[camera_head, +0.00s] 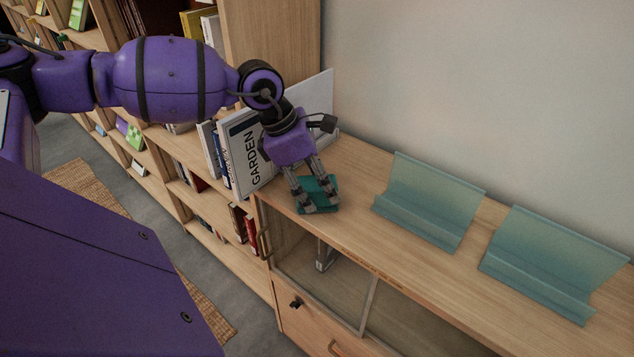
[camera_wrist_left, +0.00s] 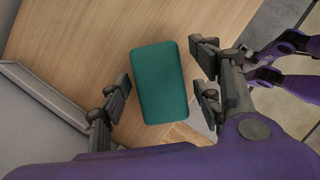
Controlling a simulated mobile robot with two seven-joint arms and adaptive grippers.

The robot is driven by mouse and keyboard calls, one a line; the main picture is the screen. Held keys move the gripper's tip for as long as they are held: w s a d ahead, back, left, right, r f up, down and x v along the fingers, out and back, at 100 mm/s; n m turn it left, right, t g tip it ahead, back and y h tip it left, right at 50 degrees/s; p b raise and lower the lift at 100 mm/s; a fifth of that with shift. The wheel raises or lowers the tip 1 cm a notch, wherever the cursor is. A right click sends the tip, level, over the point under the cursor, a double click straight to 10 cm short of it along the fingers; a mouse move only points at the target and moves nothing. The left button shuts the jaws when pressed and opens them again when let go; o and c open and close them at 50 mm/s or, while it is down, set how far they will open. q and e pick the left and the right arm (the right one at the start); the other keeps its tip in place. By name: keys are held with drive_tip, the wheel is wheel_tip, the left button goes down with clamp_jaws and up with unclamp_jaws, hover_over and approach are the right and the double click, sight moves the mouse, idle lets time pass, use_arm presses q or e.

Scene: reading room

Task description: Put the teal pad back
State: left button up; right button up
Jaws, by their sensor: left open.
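The teal pad (camera_head: 322,184) lies flat on the wooden cabinet top, near its left end and front edge. It is a rounded rectangle, and it also shows in the left wrist view (camera_wrist_left: 160,82). My left gripper (camera_head: 317,205) is open and points down over the pad, partly hiding it in the head view. In the left wrist view the pad lies between and beyond the two fingers (camera_wrist_left: 163,100), with gaps on both sides. I cannot tell the exact height of the fingertips above the top.
Two translucent teal stands (camera_head: 430,201) (camera_head: 552,262) stand on the cabinet top to the right. A white GARDEN sign or book (camera_head: 240,152) and a white panel (camera_head: 313,97) stand close to my left wrist. Bookshelves (camera_head: 205,200) are at the left. Bare wood (camera_head: 375,235) lies between pad and stands.

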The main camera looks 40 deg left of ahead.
use_arm(q)
drive_tip(key=p+v, duration=0.1)
drive_tip(key=v, duration=0.9)
drive_tip(key=shift+s+r, duration=0.1)
drive_tip(key=shift+r, duration=0.3)
drive_tip(key=shift+s+a+r, duration=0.2)
drive_tip(key=shift+a+r, duration=0.05)
drive_tip(key=shift+r, duration=0.25)
